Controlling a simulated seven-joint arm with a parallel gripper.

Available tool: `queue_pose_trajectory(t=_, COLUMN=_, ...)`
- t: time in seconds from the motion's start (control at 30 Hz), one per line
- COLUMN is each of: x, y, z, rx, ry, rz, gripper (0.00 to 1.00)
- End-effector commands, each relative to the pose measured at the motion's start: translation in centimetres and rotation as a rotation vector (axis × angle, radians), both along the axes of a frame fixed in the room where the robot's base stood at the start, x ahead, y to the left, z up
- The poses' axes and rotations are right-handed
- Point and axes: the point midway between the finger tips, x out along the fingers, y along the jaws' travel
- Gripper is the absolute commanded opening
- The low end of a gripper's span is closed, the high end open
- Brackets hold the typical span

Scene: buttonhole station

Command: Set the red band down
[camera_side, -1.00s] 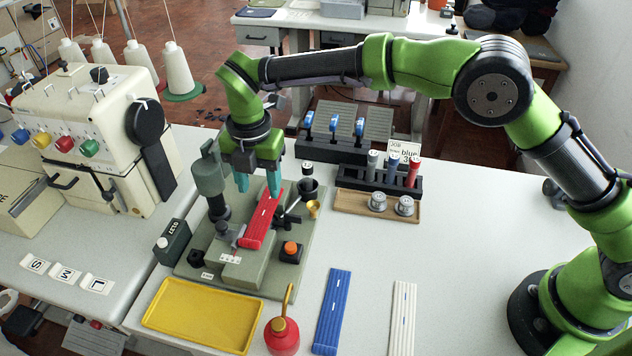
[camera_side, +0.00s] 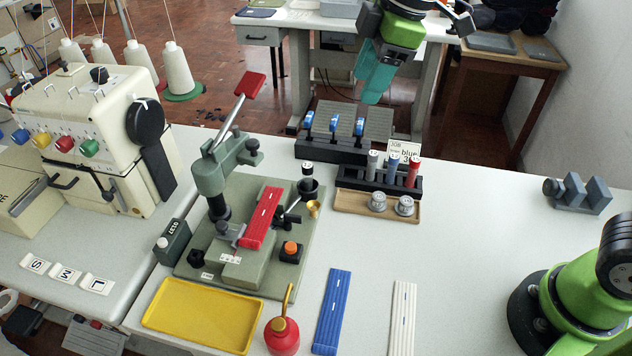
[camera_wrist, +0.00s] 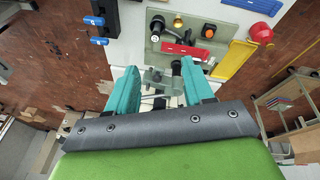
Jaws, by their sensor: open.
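The red band (camera_side: 262,218) lies on the sloping bed of the grey-green buttonhole machine (camera_side: 208,255), one end toward the foot at the lower left. It also shows in the wrist view (camera_wrist: 185,50). My gripper (camera_side: 378,75) is high at the top of the side view, well away from the band, beyond the back edge of the table. Its teal fingers stand apart and empty in the wrist view (camera_wrist: 161,88). The machine's lever with a red handle (camera_side: 250,84) points up and to the right.
A blue band (camera_side: 332,312) and a white band (camera_side: 402,318) lie at the front. A yellow tray (camera_side: 203,315) and red oil can (camera_side: 282,335) stand nearby. A spool rack (camera_side: 378,181) stands behind. The table's right middle is clear.

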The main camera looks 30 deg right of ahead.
Motion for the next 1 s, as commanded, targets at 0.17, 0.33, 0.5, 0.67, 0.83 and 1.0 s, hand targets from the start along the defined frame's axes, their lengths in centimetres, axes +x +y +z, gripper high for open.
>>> queue_pose_trajectory(t=0.17, x=-6.4, y=-5.9, z=0.5, rx=0.204, ry=-0.039, rz=-0.524, gripper=0.52)
queue_pose_trajectory(t=0.33, x=-11.7, y=-9.3, z=-1.5, rx=0.418, ry=-0.060, rz=-0.967, gripper=0.52)
queue_pose_trajectory(t=0.5, x=-14.7, y=-10.9, z=-3.7, rx=0.574, ry=-0.068, rz=-1.242, gripper=0.52)
queue_pose_trajectory(t=0.67, x=-15.6, y=-11.3, z=-4.5, rx=0.628, ry=-0.065, rz=-1.333, gripper=0.52)
queue_pose_trajectory(t=0.83, x=-15.6, y=-11.3, z=-4.6, rx=0.630, ry=-0.062, rz=-1.338, gripper=0.52)
queue_pose_trajectory(t=1.0, x=-15.6, y=-11.3, z=-4.6, rx=0.629, ry=-0.062, rz=-1.337, gripper=0.52)
